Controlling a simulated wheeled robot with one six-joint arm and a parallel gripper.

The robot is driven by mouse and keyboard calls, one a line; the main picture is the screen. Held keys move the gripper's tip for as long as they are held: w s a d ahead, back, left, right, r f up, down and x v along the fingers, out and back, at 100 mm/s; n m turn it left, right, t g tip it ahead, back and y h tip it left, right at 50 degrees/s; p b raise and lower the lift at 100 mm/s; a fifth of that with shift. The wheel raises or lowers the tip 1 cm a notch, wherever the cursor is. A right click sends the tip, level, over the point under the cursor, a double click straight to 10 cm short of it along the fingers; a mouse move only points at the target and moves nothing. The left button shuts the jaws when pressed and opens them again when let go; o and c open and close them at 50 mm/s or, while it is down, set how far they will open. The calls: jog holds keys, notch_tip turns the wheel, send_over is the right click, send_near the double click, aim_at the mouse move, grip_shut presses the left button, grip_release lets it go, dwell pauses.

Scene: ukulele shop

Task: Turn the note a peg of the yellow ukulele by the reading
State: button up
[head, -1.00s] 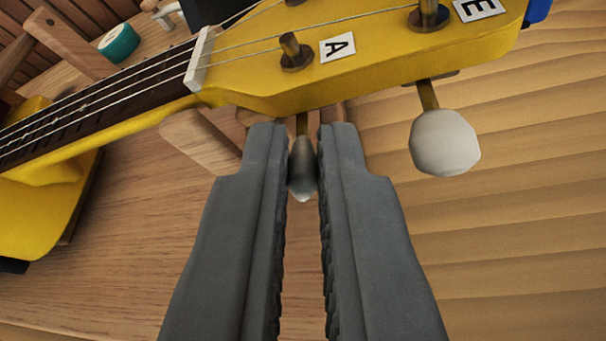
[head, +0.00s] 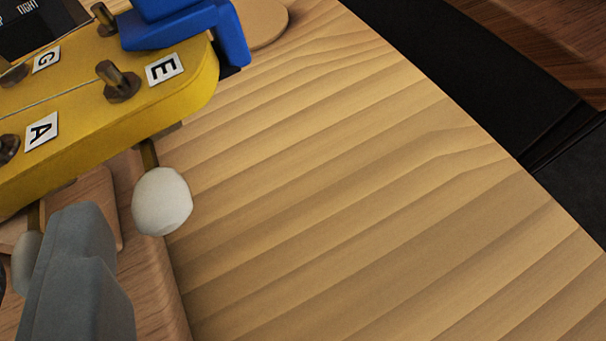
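The yellow headstock (head: 110,110) of the ukulele reaches in from the left. It carries labels A (head: 41,131), E (head: 164,69) and G (head: 47,60). The pale knob of the A peg (head: 25,262) hangs below the near edge at the far left, partly hidden. One grey finger of my gripper (head: 78,250) shows just right of that knob; the other finger is not clearly visible, so its opening cannot be told. The white knob of the E peg (head: 162,201) stands clear to the right. A dark display (head: 40,25) at the top left reads "TIGHT"; other text is cut off.
A blue clip (head: 185,27) sits on the headstock's end. A light wooden bench top (head: 370,190) with wavy grain is bare to the right. Beyond its edge lies a dark surface (head: 470,85). A brown wooden block (head: 105,205) is under the headstock.

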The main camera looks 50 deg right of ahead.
jog(key=v, duration=1.7)
jog(key=shift+s, duration=0.15)
jog(key=shift+a, duration=0.1)
jog(key=shift+r, duration=0.1)
jog(key=s+a+r+n+t+y, duration=0.45)
jog(key=s+a+r, duration=0.4)
jog(key=r, duration=0.35)
jog(key=s+a+r+n, duration=0.2)
jog(key=s, duration=0.3)
jog(key=s+a+r+n+y, duration=0.1)
jog(key=s+a+r+n, duration=0.1)
jog(key=s, duration=0.4)
jog(key=shift+s+a+r+n, duration=0.25)
jog(key=shift+a+n, duration=0.2)
jog(key=shift+a, duration=0.25)
jog(key=shift+w+t+y, duration=0.1)
jog(key=shift+t+y, duration=0.15)
